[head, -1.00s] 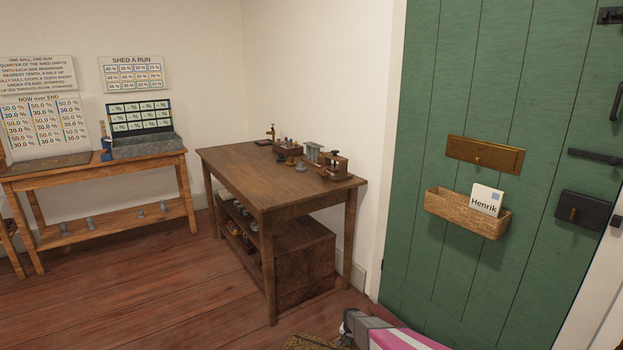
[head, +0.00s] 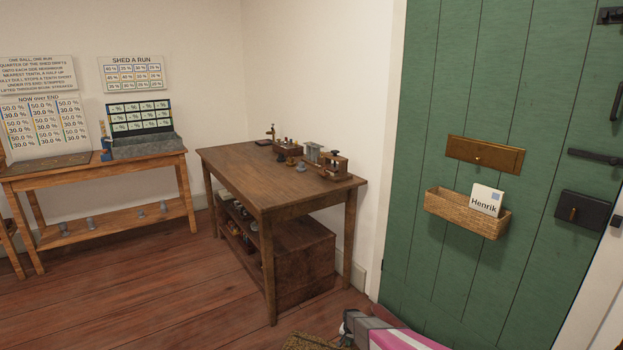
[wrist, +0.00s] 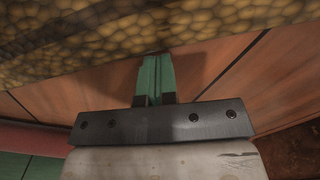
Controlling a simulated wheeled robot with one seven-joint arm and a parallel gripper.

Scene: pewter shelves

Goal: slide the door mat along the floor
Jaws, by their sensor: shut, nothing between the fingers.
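The door mat (wrist: 200,35) has a bumpy golden-brown surface with dark bands and fills the top of the wrist view. Only a small corner of the mat (head: 308,342) shows at the bottom edge of the head view. My gripper (wrist: 155,62) has green fingers, shut together with nothing between them. Its tips are at the mat's near edge; I cannot tell for sure whether they touch it. In the head view my arm shows at the bottom, and the fingertips are not clear there.
Reddish floorboards (head: 150,285) are clear left of the workbench (head: 270,180). The bench has a crate beneath it and small metal devices on top. A green door (head: 430,240) with a letter basket (head: 450,212) stands at right. A side table (head: 100,173) is at far left.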

